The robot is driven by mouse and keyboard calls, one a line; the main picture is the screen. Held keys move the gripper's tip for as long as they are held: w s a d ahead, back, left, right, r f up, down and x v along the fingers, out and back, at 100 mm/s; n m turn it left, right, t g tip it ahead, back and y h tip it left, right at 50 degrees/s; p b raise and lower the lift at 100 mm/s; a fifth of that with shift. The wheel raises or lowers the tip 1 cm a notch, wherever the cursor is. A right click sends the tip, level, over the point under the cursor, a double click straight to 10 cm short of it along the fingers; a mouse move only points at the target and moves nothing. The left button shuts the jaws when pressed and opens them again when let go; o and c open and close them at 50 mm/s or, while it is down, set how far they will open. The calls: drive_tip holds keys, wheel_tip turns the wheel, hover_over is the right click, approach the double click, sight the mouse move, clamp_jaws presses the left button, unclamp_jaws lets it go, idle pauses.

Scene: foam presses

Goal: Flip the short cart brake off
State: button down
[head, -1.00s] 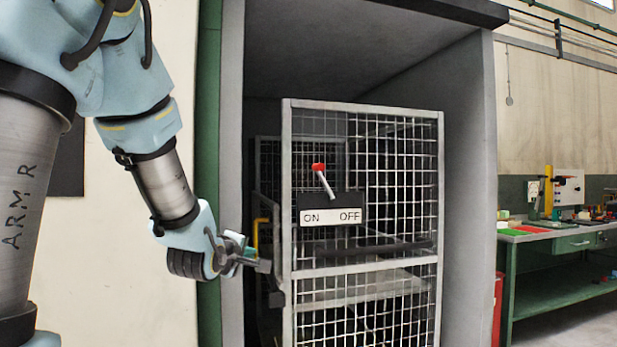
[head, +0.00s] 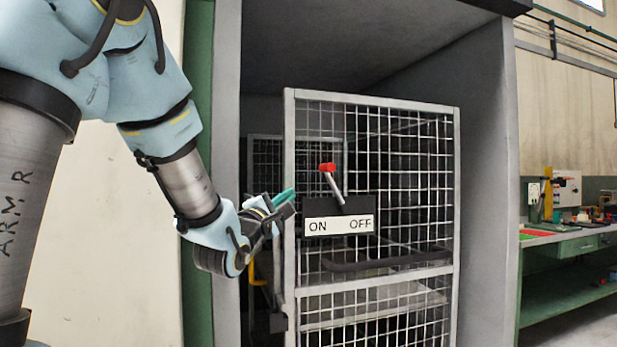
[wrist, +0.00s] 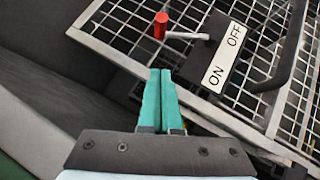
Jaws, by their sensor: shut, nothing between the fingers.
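The cart (head: 289,180) is a grey mesh cage standing in a grey bay. Its brake lever (head: 336,188) has a red knob (head: 327,168) and rises from a black mount above a white plate (head: 339,226) marked ON at left and OFF at right. The lever leans to the left, toward the ON side. My gripper (head: 287,196) is left of the lever, apart from it, near the cart's left post. In the wrist view, its teal fingers (wrist: 161,72) are together and empty, with the red knob (wrist: 160,26) just beyond their tips.
The bay's side walls (head: 490,150) flank the cart. A dark handle bar (head: 388,260) crosses the cart front below the plate. A green workbench (head: 565,270) with trays stands at the far right. Space in front of the cart looks open.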

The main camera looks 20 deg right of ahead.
drive_tip(key=shift+w, duration=0.25)
drive_tip(key=p, duration=0.5)
approach(322, 170)
drive_tip(key=x, duration=0.5)
drive_tip(key=shift+w+a, duration=0.1)
drive_tip(key=shift+w, duration=0.15)
drive_tip(key=shift+d+r+p, duration=0.15)
drive_tip(key=shift+d+p, duration=0.15)
drive_tip(key=shift+d, duration=0.1)
drive_tip(key=shift+r, duration=0.1)
